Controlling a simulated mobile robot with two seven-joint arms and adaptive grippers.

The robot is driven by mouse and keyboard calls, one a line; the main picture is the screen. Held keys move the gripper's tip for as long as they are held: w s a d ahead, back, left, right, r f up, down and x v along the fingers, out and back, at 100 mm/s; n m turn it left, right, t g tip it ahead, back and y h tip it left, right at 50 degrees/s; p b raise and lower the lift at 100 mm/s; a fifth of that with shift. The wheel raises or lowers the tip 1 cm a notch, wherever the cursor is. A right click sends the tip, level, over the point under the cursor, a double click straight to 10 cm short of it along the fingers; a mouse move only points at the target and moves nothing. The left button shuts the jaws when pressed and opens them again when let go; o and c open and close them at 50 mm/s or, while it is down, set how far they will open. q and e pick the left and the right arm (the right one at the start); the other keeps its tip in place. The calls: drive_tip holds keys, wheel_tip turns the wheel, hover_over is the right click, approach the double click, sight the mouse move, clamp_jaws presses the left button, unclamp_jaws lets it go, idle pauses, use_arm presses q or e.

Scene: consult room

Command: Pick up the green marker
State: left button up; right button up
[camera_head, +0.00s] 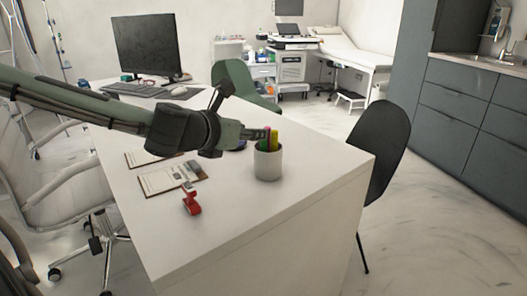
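A white cup (268,163) stands upright near the right side of the white desk (240,230). Several coloured markers stand in it: a yellow one (274,140) shows clearly, with red and green beside it. The green marker (264,145) is small in view and partly hidden by my gripper. My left gripper (262,134) reaches in from the left, with its fingertips at the upper ends of the markers, just above the cup's rim. Its fingers are too small and overlapped to show whether they are shut on a marker. My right gripper is out of view.
A red stamp-like object (191,203) and two clipboards with papers (170,178) lie left of the cup. A monitor (147,46), keyboard and mouse (179,91) are at the back. A dark chair (381,140) stands at the desk's right edge. The desk's front is clear.

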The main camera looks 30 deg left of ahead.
use_arm(q)
drive_tip(key=b+x, duration=0.1)
drive_tip(key=x, duration=0.4)
drive_tip(key=shift+w+f, duration=0.25)
drive_tip(key=shift+w, duration=0.05)
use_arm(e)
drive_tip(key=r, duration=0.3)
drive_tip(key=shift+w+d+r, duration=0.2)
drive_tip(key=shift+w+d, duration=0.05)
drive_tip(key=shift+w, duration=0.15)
use_arm(q)
drive_tip(key=shift+c, duration=0.8)
clamp_jaws()
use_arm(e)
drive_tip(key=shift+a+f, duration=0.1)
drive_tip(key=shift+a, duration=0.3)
